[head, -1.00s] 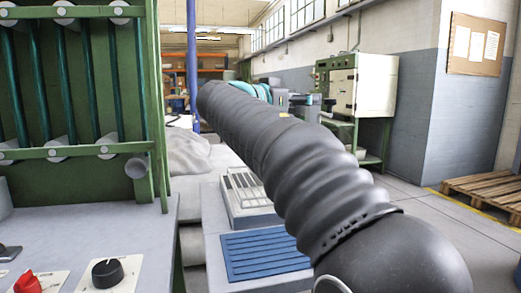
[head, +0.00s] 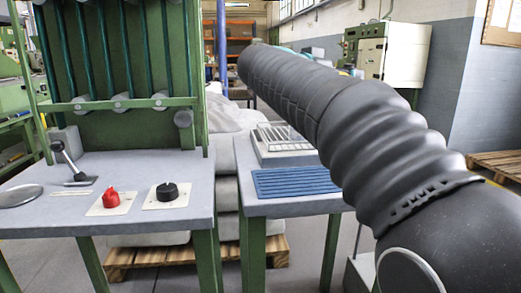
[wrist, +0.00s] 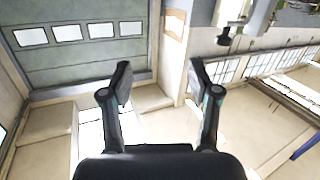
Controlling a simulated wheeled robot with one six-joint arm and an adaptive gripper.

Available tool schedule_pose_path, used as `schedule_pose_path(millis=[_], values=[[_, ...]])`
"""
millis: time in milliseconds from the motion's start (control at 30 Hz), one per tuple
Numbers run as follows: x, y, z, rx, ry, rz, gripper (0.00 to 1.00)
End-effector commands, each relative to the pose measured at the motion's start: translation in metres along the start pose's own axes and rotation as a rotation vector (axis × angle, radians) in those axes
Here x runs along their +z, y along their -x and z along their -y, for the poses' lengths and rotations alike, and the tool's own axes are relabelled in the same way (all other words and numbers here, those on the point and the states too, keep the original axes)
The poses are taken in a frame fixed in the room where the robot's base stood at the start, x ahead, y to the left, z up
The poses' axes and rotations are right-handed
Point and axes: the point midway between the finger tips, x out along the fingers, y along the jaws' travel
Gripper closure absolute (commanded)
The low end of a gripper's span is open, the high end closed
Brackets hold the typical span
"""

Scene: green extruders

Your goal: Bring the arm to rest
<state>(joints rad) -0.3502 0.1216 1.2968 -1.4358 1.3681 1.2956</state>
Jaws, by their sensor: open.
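My gripper (wrist: 160,85) shows in the wrist view with its two dark fingers spread wide apart. Nothing is between them. The wrist view looks out over the hall, with a large green-grey door (wrist: 80,50) with windows behind the fingers. In the head view my black, ribbed arm stretches from the lower right up toward the middle of the picture. The gripper itself is hidden there behind the arm.
A grey-topped table (head: 125,220) with a red knob (head: 110,199), a black knob (head: 167,191) and a lever (head: 70,165) stands at the left. A blue ribbed mat (head: 290,182) lies on a second table beside my arm. A green frame (head: 125,103) rises at the left; a cabinet (head: 393,55) stands behind.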

Motion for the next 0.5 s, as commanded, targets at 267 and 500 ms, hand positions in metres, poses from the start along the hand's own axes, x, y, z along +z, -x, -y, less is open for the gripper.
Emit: schedule_pose_path(millis=[267,500], values=[[0.043,-0.006,-0.034,-0.063,0.145,0.158,0.39],[0.116,0.004,-0.084,-0.196,0.325,0.379,0.39]])
